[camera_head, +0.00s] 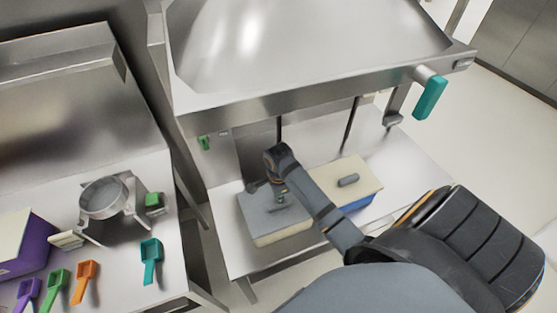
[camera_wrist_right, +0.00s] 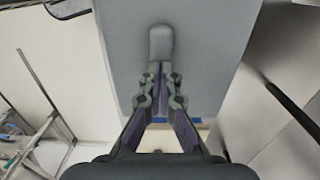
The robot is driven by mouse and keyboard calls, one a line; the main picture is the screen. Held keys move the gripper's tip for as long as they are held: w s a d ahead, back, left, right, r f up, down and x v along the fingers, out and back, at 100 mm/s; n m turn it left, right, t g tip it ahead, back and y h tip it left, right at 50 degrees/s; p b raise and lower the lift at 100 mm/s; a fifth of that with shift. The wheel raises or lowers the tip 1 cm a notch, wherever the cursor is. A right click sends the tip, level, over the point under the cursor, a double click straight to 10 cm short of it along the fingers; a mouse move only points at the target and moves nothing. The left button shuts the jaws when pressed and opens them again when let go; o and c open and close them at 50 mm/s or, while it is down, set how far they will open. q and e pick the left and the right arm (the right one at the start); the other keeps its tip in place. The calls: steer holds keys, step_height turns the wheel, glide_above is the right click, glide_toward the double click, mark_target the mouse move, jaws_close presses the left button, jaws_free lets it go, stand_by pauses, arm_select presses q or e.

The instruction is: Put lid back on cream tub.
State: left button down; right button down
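A cream tub (camera_head: 284,238) stands at the left of the lower shelf, with a grey lid (camera_head: 258,214) over its top. I cannot tell whether the lid is fully seated. My right gripper (camera_head: 281,196) reaches down onto the lid's handle. In the right wrist view, the fingers of my right gripper (camera_wrist_right: 161,76) are closed around the near end of the grey handle (camera_wrist_right: 160,42), above the flat grey lid (camera_wrist_right: 210,50). My left gripper is not in view.
A blue tub (camera_head: 358,203) with a cream lid (camera_head: 337,175) stands close on the right. The shelf (camera_head: 408,155) is clear farther right. A steel counter overhangs it. Coloured scoops (camera_head: 151,258) and a round strainer (camera_head: 104,197) lie on the left table.

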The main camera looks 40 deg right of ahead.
step_height(320, 180, up, 2)
steer(key=shift+r+p, duration=0.15)
steer(key=shift+p, duration=0.45)
steer(key=shift+r, duration=2.25)
